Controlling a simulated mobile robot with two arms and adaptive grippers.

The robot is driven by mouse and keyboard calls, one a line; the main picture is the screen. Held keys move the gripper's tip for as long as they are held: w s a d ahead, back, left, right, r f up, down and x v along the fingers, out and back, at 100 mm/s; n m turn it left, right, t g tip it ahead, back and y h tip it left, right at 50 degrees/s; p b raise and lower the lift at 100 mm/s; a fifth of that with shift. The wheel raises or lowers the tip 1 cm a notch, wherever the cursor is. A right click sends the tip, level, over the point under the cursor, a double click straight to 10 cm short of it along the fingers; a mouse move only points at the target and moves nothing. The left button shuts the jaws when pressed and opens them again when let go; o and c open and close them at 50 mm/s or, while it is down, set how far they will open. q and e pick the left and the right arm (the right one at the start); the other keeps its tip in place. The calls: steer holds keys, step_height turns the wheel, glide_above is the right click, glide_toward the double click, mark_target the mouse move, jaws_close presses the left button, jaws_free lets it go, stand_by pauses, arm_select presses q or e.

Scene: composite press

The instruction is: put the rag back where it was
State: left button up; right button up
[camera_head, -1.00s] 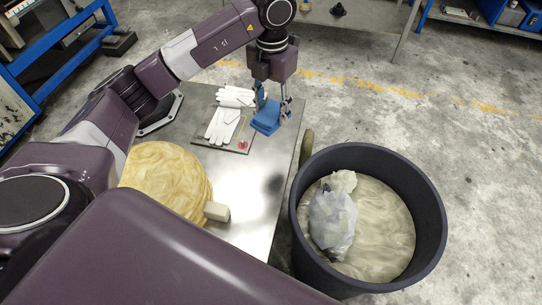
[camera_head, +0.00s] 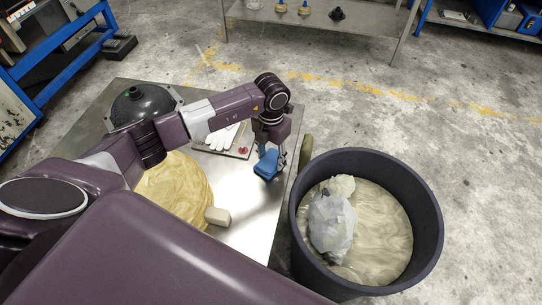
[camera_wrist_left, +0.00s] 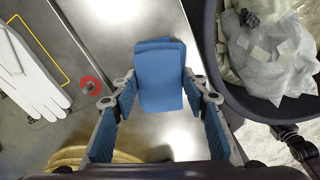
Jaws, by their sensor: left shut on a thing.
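The rag (camera_head: 266,165) is a folded blue cloth. My left gripper (camera_head: 276,152) is shut on it near the right edge of the metal table. In the left wrist view the rag (camera_wrist_left: 161,75) hangs between the fingers of my left gripper (camera_wrist_left: 160,92), with bare table around it. Whether its lower end touches the table I cannot tell. My right gripper is not in view.
White gloves (camera_head: 222,137) lie on a board with a small red item (camera_head: 243,150). A yellowish roll (camera_head: 175,190), a beige block (camera_head: 217,216) and a dark dome (camera_head: 143,103) are on the table (camera_head: 247,212). A large dark bin (camera_head: 432,215) with bags stands close at the right.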

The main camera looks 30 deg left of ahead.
mark_target(271, 159)
arm_select(q)
steer(key=shift+f, duration=0.25)
steer(key=o, duration=1.2)
steer(key=shift+o, duration=0.2)
steer(key=shift+r, duration=0.2)
step_height(271, 159, up, 12)
steer(key=b, duration=0.1)
steer(key=shift+b, duration=0.4)
steer(key=shift+f, duration=0.1)
